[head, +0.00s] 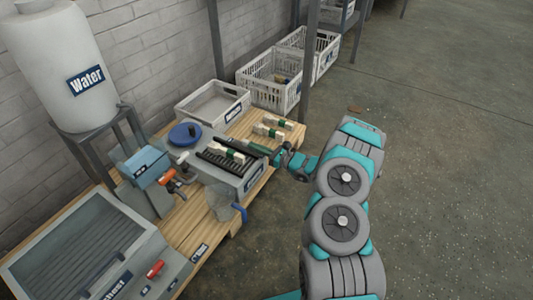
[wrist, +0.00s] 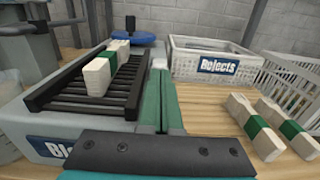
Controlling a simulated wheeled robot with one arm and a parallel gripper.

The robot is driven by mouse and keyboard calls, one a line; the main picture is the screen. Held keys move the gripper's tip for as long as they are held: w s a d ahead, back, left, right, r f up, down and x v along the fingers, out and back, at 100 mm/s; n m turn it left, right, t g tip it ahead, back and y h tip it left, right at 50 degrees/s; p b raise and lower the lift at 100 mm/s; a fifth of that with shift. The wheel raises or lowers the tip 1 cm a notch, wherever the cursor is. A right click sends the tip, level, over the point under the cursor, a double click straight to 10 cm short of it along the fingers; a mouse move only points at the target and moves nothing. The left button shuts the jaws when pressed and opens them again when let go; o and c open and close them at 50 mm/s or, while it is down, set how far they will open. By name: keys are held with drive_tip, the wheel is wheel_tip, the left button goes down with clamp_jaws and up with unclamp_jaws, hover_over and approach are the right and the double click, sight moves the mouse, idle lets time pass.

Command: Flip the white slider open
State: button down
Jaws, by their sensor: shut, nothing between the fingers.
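My gripper (wrist: 160,78) is shut and empty, its two green fingers pressed together. It reaches along the right side of the press's black rack (wrist: 75,92). A small white piece (wrist: 160,62), which looks like the white slider, shows just at the fingertips; I cannot tell whether they touch it. In the head view my gripper (head: 254,145) is at the right edge of the press, beside the rack, and the white slider cannot be made out.
A blue round knob or disc (head: 185,134) is behind the rack. Two banded bundles (wrist: 262,125) lie on the wooden table at right. A water tank (head: 55,65) is at left; open floor lies at right.

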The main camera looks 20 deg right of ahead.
drive_tip(key=shift+w+r, duration=0.1)
drive_tip(key=shift+w, duration=0.05)
idle(0.3)
drive_tip(key=shift+s+d, duration=0.25)
drive_tip(key=shift+s, duration=0.05)
drive_tip(key=p+v, duration=0.1)
drive_tip(key=v, duration=1.2)
drive_tip(key=shift+s+p, duration=0.2)
drive_tip(key=shift+p, duration=0.15)
drive_tip(key=shift+d, duration=0.15)
